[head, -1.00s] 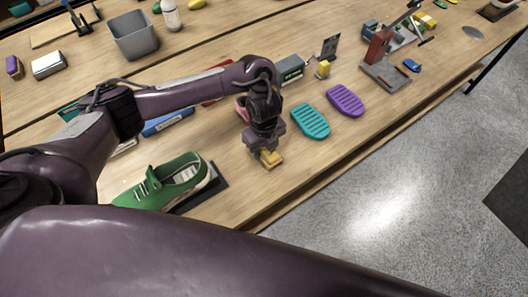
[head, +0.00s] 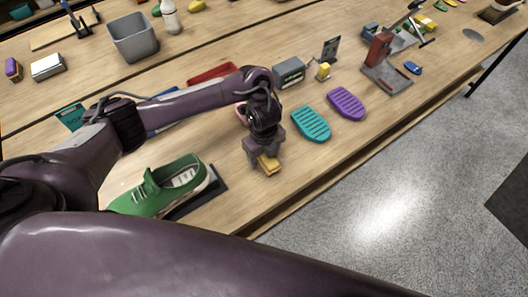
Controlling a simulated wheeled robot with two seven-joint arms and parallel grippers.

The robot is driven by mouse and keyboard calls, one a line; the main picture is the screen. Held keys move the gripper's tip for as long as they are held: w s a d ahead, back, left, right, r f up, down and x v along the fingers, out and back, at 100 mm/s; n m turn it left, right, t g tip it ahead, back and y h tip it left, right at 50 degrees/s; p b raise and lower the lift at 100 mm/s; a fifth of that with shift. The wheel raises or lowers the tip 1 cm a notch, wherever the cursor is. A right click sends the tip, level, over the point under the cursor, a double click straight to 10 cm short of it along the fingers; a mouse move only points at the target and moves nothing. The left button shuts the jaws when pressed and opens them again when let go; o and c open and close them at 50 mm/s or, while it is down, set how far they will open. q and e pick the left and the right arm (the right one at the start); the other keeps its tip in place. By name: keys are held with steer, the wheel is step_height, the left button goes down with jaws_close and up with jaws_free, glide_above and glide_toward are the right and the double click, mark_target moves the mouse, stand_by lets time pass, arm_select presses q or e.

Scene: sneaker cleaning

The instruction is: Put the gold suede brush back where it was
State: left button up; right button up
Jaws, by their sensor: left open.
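The gold suede brush (head: 268,166) is at the fingertips of my left gripper (head: 266,157), close to the front edge of the table. The gripper points down over it with its jaws open on either side. The brush appears to rest on the tabletop, though the gripper partly hides it. A green sneaker (head: 165,186) sits to the left on a dark mat (head: 207,193). My right gripper is not in view.
A teal insole-shaped pad (head: 311,124) and a purple one (head: 346,104) lie right of the gripper. A grey box (head: 288,72), a red tray (head: 212,74) and a grey bin (head: 133,38) stand farther back. Bare wood lies around the brush.

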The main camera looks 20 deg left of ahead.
arm_select(q)
step_height(320, 180, up, 11)
steer(key=p, duration=0.4)
steer(key=shift+w+r, duration=0.1)
steer(key=shift+r, duration=0.6)
